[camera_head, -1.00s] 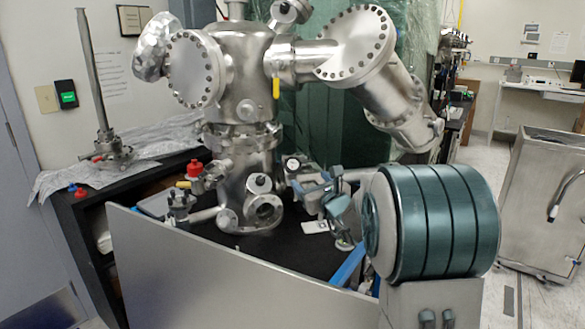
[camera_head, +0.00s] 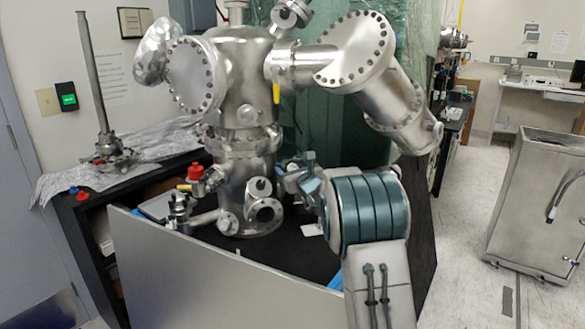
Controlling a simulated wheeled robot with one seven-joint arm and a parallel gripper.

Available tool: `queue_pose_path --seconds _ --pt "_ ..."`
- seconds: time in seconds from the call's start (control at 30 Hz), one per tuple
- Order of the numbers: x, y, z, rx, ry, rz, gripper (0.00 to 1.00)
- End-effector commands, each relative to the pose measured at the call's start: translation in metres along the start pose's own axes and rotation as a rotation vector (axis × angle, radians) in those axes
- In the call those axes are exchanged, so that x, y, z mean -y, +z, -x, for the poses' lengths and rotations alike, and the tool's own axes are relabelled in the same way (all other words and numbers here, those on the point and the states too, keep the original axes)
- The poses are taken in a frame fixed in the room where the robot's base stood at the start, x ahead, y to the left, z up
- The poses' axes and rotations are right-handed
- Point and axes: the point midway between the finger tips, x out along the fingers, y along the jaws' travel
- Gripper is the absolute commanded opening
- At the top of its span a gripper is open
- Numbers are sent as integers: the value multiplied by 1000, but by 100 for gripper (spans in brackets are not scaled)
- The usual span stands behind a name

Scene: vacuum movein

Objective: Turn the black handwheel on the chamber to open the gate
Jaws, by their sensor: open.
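The steel chamber (camera_head: 240,80) stands upright on the black bench. A small dark round knob (camera_head: 260,184) shows low on its column, above a round port; I cannot tell whether this is the black handwheel. My gripper (camera_head: 290,168) is open at the right side of the lower column, level with the small fittings there. It covers the spot where a small dark-centred round part showed earlier. I cannot tell whether the fingers touch or surround anything.
A red-capped valve (camera_head: 195,172) sits left of the column. A grey panel (camera_head: 215,275) runs along the bench front. The chamber's angled steel arm (camera_head: 385,100) hangs above my arm. A steel cabinet (camera_head: 540,200) stands right, with clear floor (camera_head: 465,215) before it.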

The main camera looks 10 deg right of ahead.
Motion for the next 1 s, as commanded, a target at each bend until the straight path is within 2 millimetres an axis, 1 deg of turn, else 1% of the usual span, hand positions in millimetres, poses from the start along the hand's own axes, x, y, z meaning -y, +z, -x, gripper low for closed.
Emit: queue_pose_path --seconds 0.27,0.37,0.4,0.43,0.77,1.0 --pt "0 0 -1 1 0 0 70" --pt "0 0 -1 1 0 0 45" --pt "0 0 -1 1 0 0 34" --pt "0 0 -1 1 0 0 26" --pt "1 0 -1 0 17 19 26" --pt "1 0 -1 0 101 102 26"
